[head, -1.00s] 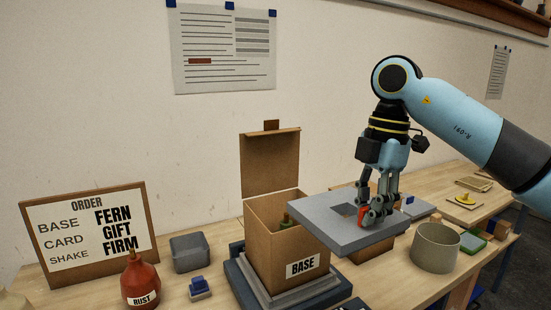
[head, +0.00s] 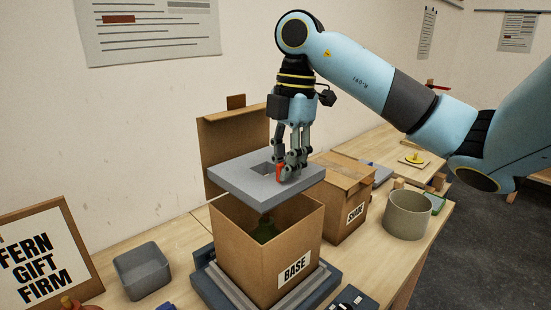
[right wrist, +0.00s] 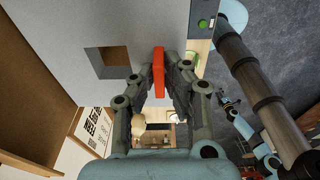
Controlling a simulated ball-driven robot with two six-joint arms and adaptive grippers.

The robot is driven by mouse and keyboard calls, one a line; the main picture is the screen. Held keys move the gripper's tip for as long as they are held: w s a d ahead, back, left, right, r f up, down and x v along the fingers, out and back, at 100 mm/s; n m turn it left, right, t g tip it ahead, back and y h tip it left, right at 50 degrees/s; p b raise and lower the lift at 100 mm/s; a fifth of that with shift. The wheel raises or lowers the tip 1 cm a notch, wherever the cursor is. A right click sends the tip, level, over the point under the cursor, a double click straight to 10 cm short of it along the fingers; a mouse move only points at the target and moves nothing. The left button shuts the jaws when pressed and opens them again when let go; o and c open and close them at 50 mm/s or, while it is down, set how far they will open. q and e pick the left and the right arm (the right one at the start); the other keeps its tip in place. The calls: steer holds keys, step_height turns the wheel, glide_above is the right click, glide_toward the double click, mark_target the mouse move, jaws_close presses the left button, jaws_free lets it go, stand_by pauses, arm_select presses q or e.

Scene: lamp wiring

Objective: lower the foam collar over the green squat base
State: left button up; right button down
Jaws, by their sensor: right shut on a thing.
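The foam collar (head: 235,178) is a flat grey slab with a square hole, held roughly level above the open cardboard box marked BASE (head: 242,255). My right gripper (head: 290,173) is shut on the collar's red tab (head: 280,173), to the right of the hole. In the right wrist view, the collar (right wrist: 62,40) fills the upper left and the red tab (right wrist: 158,72) stands between the fingers. The green squat base (head: 265,231) shows dimly inside the box, partly hidden by its walls. The collar is apart from the base.
The box's lid (head: 220,140) stands open behind the collar. A closed box marked SHADE (head: 340,225) stands close on the right, with a grey round shade (head: 407,217) beyond it. A grey bin (head: 142,272) is at the left.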

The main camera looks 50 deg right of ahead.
mark_target(286, 184)
steer(key=shift+w, duration=0.15)
arm_select(q)
steer(key=shift+s+f+b, duration=0.2)
steer(key=shift+f+b, duration=1.55)
steer(key=shift+f, duration=0.05)
arm_select(e)
steer(key=shift+f, duration=2.05)
arm_select(q)
steer(key=shift+s, duration=0.1)
steer(key=shift+f, duration=0.15)
arm_select(e)
steer(key=shift+f, duration=0.1)
arm_select(q)
steer(key=shift+f+b, duration=0.5)
steer(key=shift+b, duration=0.15)
arm_select(e)
steer(key=shift+f, duration=0.6)
arm_select(q)
steer(key=shift+f, duration=0.15)
arm_select(e)
steer(key=shift+f, duration=0.15)
arm_select(q)
steer(key=shift+f+b, duration=0.45)
steer(key=shift+b, duration=0.15)
arm_select(e)
steer(key=shift+f, duration=0.6)
